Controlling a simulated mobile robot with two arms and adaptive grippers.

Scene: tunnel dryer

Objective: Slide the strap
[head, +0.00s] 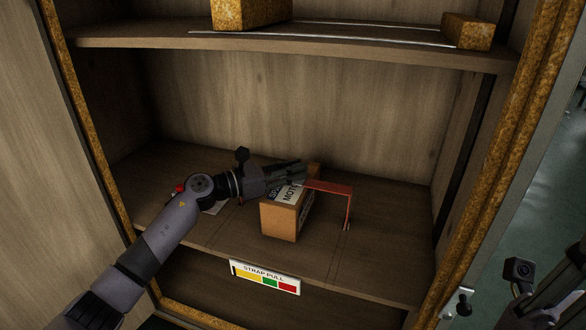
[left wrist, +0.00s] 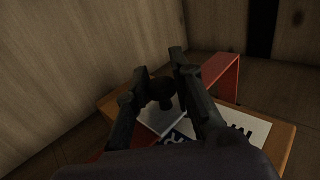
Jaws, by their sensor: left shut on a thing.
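A cardboard box (head: 279,221) with a white printed label stands on the lower shelf; its top also shows in the left wrist view (left wrist: 280,146). A red strap (head: 332,187) runs across above the box, then bends down at the right to the shelf. In the left wrist view the strap (left wrist: 223,72) passes behind the right finger. My left gripper (head: 303,171) is over the box top, its fingers around a small dark knob (left wrist: 162,92) at the strap. The fingers hide part of the strap. My right gripper (head: 520,282) shows partly at lower right; its fingers are unclear.
The lower shelf (head: 390,230) has free room right of the box. A sign reading STRAP PULL (head: 264,277) is on its front edge. The upper shelf (head: 300,48) holds yellow-brown blocks (head: 467,31). Cabinet walls and yellow-brown edge frames (head: 505,150) close the sides.

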